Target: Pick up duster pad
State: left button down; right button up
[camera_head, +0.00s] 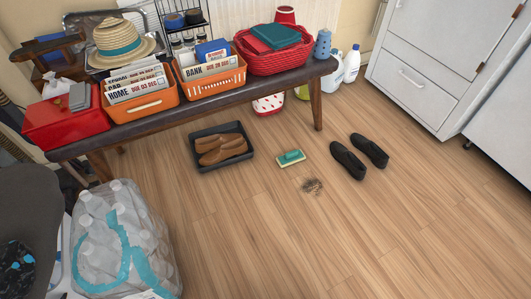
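The duster pad (291,158) looks like a small flat pale pad with a teal top and handle. It lies on the wooden floor in front of the bench, between a dark shoe tray on its left and a pair of black shoes on its right. A patch of dark dirt (312,186) lies on the floor just in front of it. Neither of my grippers shows in this view.
A wooden bench (305,75) with baskets stands behind the pad. The shoe tray (203,163) holds brown shoes. Black shoes (349,160) lie to the right. Wrapped bottles (120,240) stand at front left. A white cabinet (425,60) is at right. The front floor is clear.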

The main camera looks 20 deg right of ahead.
aim_at(292, 157)
jog(key=i+l+u, duration=0.2)
jog(key=l, duration=0.15)
jog(key=i+l+u, duration=0.2)
jog(key=l, duration=0.2)
jog(key=i+l+u, duration=0.15)
jog(key=l, duration=0.25)
jog(key=l+u, duration=0.2)
jog(key=l, duration=0.25)
jog(key=i+l, duration=0.1)
jog(key=l, duration=0.3)
jog(key=i+l, duration=0.15)
jog(key=l, duration=0.25)
jog(key=i+l, duration=0.1)
jog(key=l, duration=0.3)
jog(key=u, duration=0.05)
